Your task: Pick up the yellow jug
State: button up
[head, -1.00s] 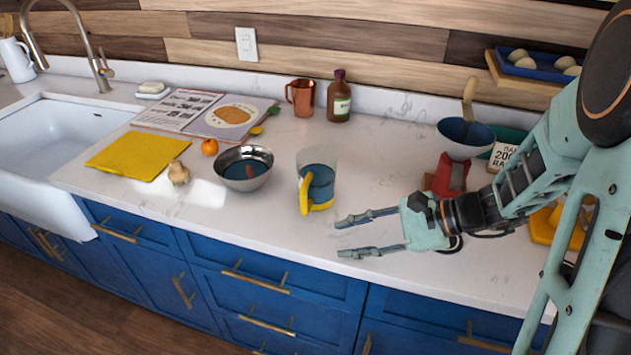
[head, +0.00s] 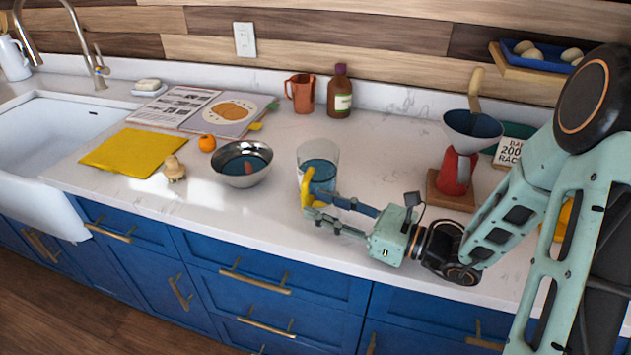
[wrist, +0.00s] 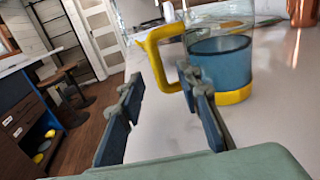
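The jug (head: 319,155) stands upright on the counter. It has a clear upper wall, a blue lower part and a yellow handle (head: 306,189) on its near side. In the wrist view the jug (wrist: 226,66) shows a yellow base, and its handle (wrist: 157,54) lies just ahead of the fingertips. My gripper (head: 311,203) is open at the handle, and it also shows in the wrist view (wrist: 162,76). The right finger overlaps the handle's lower end there; I cannot tell whether they touch. Nothing is held.
A metal bowl (head: 243,174) stands left of the jug. A copper mug (head: 300,94) and brown bottle (head: 340,92) stand behind. A red stand (head: 454,174) bearing a funnel-shaped bowl (head: 470,135) is at the right. The counter's front edge is close to my gripper.

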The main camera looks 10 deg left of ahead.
aim_at(304, 198)
jog(key=x, duration=0.4)
jog(key=shift+a+r, duration=0.25)
jog(key=shift+a, duration=0.05)
jog(key=shift+c, duration=0.4)
grip_shut()
